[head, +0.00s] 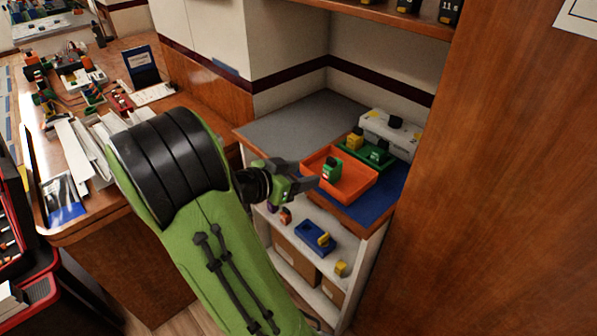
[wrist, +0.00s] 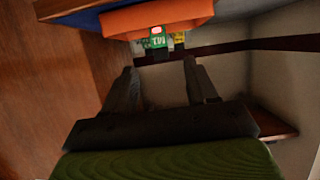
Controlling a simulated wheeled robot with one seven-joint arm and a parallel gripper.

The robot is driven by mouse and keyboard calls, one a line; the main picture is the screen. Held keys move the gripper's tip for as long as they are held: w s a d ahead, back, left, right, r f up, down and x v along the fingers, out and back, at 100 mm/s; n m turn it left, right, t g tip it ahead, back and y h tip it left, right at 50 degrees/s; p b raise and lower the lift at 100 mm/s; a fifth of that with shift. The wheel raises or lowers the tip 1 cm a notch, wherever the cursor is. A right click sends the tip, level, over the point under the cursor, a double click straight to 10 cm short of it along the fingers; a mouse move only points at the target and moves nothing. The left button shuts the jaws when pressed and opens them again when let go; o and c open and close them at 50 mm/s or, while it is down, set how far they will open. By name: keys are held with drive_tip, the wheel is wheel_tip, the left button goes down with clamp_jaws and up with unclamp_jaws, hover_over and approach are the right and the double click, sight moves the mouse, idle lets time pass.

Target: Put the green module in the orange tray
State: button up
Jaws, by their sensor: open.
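The green module (head: 332,168), with a dark top, stands inside the orange tray (head: 361,191) on the blue mat. In the wrist view the green module (wrist: 158,40) shows a label and a red mark, beyond the rim of the orange tray (wrist: 120,22). My gripper (head: 305,179) is at the left side of the tray, apart from the module. In the wrist view my gripper (wrist: 160,72) has its two fingers spread with nothing between them. The module lies past the fingertips. Its lower part is hidden by the tray wall.
A green tray (head: 381,158) with modules and a white block (head: 390,134) stand behind the orange tray. The grey counter (head: 290,122) is clear at left. A tall wooden panel (head: 480,180) bounds the right. A lower shelf holds a blue tray (head: 312,240).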

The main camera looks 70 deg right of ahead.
drive_tip(key=w+a+n+t+y, duration=0.3)
drive_tip(key=a+n+t+y, duration=0.15)
drive_tip(key=a, duration=0.45)
drive_tip(key=w+a+n+t+y, duration=0.35)
drive_tip(key=a+n, duration=0.25)
drive_tip(key=a, duration=0.4)
drive_tip(key=s+a+r+n+t+y, duration=0.1)
drive_tip(key=s+a+r+n+y, duration=0.1)
drive_tip(key=a+n, duration=0.4)
drive_tip(key=s+a+r+n+t+y, duration=0.1)
drive_tip(key=a+n+t+y, duration=0.1)
drive_tip(key=a+n, duration=0.4)
drive_tip(key=shift+s+a+r+y, duration=0.3)
drive_tip(key=shift+s+a+r, duration=0.05)
drive_tip(key=shift+a, duration=0.9)
